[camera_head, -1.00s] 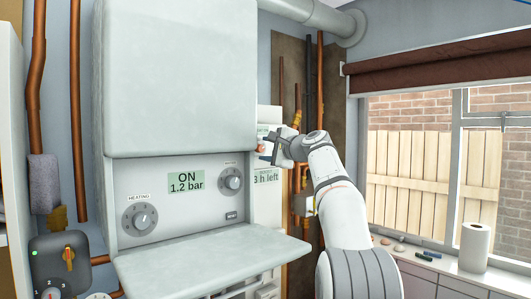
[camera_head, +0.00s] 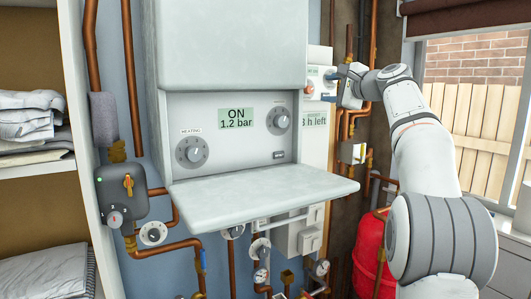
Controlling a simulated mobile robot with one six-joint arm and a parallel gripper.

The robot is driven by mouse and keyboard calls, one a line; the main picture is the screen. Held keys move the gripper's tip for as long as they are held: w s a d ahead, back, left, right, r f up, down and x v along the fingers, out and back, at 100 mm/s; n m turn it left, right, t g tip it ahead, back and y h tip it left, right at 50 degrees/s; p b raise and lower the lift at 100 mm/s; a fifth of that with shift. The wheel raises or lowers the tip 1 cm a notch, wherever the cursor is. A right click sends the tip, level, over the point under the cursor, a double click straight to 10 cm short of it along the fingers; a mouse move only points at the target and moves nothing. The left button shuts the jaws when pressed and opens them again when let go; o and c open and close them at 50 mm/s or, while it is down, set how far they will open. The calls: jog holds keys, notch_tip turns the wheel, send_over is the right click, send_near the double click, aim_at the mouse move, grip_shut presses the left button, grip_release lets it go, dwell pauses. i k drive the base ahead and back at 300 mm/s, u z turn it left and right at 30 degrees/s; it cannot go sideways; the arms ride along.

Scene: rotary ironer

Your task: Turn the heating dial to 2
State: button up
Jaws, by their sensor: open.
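The heating dial (camera_head: 192,152) is a round grey knob under the "HEATING" label, on the left of the boiler's control panel (camera_head: 235,152). Its numbers are too small to read. A second, similar dial (camera_head: 279,121) sits at the panel's upper right. The display (camera_head: 237,118) reads "ON 1.2 bar". My gripper (camera_head: 332,86) is to the right of the boiler, apart from both dials. It is open and appears empty; its fingers point left.
The open flap (camera_head: 262,196) juts out below the panel. Pipes and gauges (camera_head: 261,275) are beneath it. A grey switch box (camera_head: 122,193) is at left, beside shelves of folded cloth (camera_head: 30,125). A red tank (camera_head: 369,255) stands at lower right.

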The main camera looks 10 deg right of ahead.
aim_at(194, 154)
jog(key=k, duration=1)
